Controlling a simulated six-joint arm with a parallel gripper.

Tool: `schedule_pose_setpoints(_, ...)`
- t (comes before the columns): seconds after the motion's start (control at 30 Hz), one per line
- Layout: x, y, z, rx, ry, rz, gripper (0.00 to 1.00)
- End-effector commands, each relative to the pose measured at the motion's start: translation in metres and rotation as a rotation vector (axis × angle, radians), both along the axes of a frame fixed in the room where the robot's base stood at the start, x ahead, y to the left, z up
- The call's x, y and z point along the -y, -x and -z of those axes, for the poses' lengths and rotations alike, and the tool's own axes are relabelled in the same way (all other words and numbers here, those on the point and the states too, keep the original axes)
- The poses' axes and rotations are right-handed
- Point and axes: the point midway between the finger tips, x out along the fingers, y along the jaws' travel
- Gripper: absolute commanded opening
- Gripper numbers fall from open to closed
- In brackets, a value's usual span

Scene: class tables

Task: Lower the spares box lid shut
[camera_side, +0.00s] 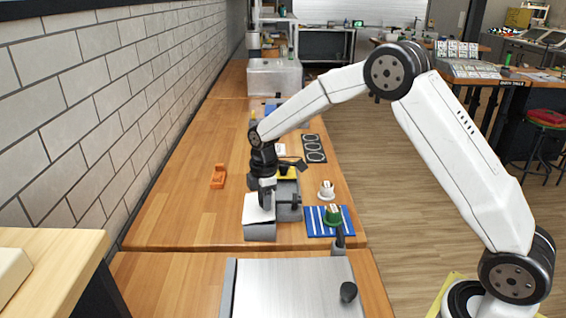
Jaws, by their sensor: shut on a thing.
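A small grey box (260,232), which I take as the spares box, stands near the front edge of the wooden table. A pale panel (256,210), apparently its lid, shows on its top, at a slight tilt. My gripper (266,198) points down at the panel's right edge and is shut on it. The fingers cover part of that edge, so the exact hold and any gap below the lid cannot be told. A grey bin part (289,205) adjoins on the right, with something yellow (287,173) behind it.
A blue striped mat (345,229) bearing a green item (333,215) and a white cup-like item (326,190) are close on the right. An orange holder (218,177) is left. A dark ringed panel (314,148) lies behind.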

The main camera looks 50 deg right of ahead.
Motion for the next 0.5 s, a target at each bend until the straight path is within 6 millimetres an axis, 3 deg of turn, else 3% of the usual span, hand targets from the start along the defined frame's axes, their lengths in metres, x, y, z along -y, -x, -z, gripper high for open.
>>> schedule_pose_setpoints(0.5,0.005,0.008,0.011,0.122,-0.128,0.0,0.0)
